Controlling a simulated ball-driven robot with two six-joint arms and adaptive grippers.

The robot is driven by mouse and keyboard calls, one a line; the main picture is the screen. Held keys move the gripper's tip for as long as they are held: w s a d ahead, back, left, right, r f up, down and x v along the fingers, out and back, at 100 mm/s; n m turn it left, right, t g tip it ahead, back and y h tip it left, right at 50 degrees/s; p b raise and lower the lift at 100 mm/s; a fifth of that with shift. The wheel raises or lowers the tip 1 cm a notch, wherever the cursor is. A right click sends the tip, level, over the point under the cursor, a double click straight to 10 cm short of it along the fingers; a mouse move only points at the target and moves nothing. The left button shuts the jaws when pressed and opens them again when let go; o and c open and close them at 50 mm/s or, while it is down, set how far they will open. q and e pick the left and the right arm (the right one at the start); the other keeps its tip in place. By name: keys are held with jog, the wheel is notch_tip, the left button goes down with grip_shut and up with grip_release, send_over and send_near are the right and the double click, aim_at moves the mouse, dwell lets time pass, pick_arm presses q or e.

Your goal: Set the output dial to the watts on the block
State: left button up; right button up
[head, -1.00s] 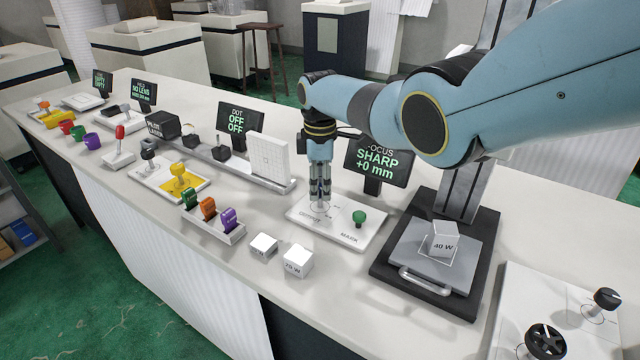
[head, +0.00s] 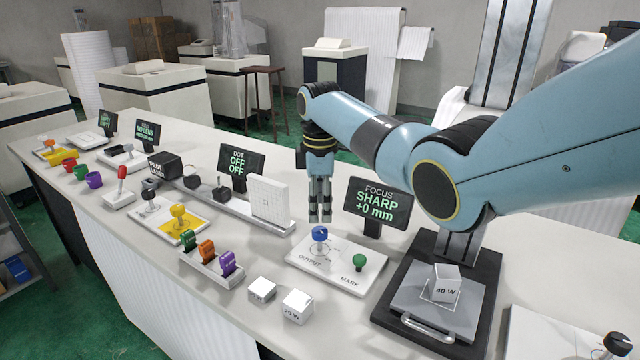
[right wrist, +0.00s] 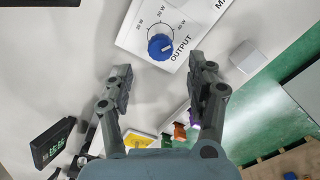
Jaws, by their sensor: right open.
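The blue output dial (head: 320,233) stands on the white panel (head: 318,270) marked OUTPUT and MARK. It also shows in the right wrist view (right wrist: 160,47), with watt labels in an arc beyond it; I cannot tell which label it points to. My left gripper is not in view.
A green knob (head: 359,261) is on the same panel. Two white blocks (head: 262,290) (head: 297,306) lie in front. A rack of coloured pieces (head: 212,262) is to the left. The FOCUS display (head: 380,205) reads SHARP +0 mm behind the panel.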

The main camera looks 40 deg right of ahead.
aim_at(320, 230)
notch_tip(320, 230, up, 6)
jog(key=shift+f, duration=0.2)
dwell(0.5)
